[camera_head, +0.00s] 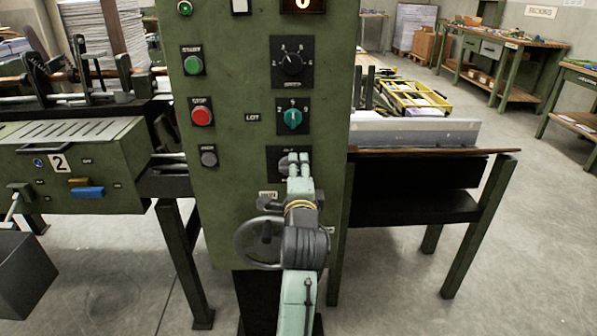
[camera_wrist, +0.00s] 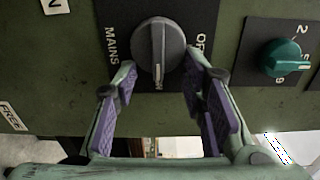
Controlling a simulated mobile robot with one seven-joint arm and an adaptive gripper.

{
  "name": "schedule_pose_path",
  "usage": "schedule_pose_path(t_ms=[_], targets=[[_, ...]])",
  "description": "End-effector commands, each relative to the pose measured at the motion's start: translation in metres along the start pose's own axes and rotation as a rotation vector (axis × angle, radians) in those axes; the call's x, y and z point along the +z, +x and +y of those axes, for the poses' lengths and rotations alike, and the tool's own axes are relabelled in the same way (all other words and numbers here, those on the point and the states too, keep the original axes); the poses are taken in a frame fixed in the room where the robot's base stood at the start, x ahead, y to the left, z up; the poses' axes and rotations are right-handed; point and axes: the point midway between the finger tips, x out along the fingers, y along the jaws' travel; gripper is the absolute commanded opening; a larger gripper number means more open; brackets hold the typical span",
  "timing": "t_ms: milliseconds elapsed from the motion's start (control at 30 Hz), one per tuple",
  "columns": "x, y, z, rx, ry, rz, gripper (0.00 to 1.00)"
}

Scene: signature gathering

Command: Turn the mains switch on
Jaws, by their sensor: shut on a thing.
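The mains switch is a round grey knob (camera_wrist: 158,55) on a black plate lettered "MAINS", with part of "OF" showing on its right in the wrist view. A pale line on the knob runs toward the bottom of the picture. My gripper (camera_wrist: 162,68) has one purple-padded finger on each side of the knob, its tips closed on the knob's sides.
Above the switch is a teal lot knob (camera_head: 292,117), also in the wrist view (camera_wrist: 281,58), and a black dial (camera_head: 291,64). A green button (camera_head: 193,65) and red stop button (camera_head: 202,116) are on the left. A handwheel (camera_head: 258,243) sits beside my arm below.

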Motion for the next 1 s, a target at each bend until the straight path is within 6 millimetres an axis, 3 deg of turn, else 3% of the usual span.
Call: schedule_pose_path(t_ms=[67, 100, 400, 767, 1000], targets=[[-0.001, 0.001, 0.005, 0.011, -0.001, 0.001, 0.1], [-0.001, 0.001, 0.005, 0.011, -0.001, 0.001, 0.41], [0.0, 0.001, 0.003, 0.006, -0.001, 0.0, 0.61], [0.001, -0.003, 0.001, 0.003, -0.001, -0.001, 0.62], [0.0, -0.038, 0.002, 0.004, -0.003, -0.001, 0.62]])
